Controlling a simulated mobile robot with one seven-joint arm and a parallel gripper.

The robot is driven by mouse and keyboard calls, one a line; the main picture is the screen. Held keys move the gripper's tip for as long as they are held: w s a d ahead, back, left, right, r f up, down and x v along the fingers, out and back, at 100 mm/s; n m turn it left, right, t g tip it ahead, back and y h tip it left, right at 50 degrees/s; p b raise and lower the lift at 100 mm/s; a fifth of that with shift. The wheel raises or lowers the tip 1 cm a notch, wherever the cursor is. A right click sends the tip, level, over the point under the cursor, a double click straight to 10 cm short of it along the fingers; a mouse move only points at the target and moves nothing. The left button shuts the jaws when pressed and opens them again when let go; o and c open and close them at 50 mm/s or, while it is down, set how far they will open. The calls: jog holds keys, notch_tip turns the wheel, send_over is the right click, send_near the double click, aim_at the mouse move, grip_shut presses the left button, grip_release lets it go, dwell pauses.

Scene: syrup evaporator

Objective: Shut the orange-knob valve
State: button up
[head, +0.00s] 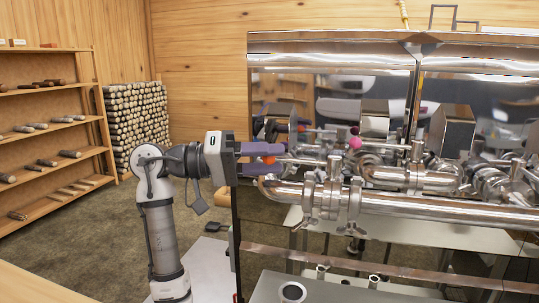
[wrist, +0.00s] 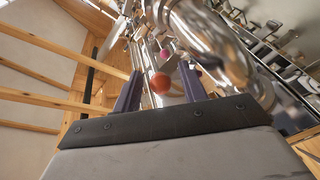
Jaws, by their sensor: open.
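The orange knob (head: 268,160) of the valve shows between the two purple fingers of my gripper (head: 281,160) in the head view, at the left end of the steel pipework. In the wrist view the orange knob (wrist: 161,83) is a round ball between the fingers of my gripper (wrist: 160,69). The fingers are open, with visible gaps on both sides of the knob in the wrist view. The valve's body and stem are mostly hidden by the fingers and knob.
A pink knob (head: 355,142) stands further right among the pipes and also shows in the wrist view (wrist: 165,54). A thick steel pipe (head: 420,209) runs just below and right of my gripper. The shiny evaporator hood (head: 330,50) stands behind. Wooden shelves (head: 50,125) are far left.

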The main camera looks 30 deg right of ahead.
jog(key=shift+s+d, duration=0.15)
jog(key=shift+d, duration=0.05)
grip_shut()
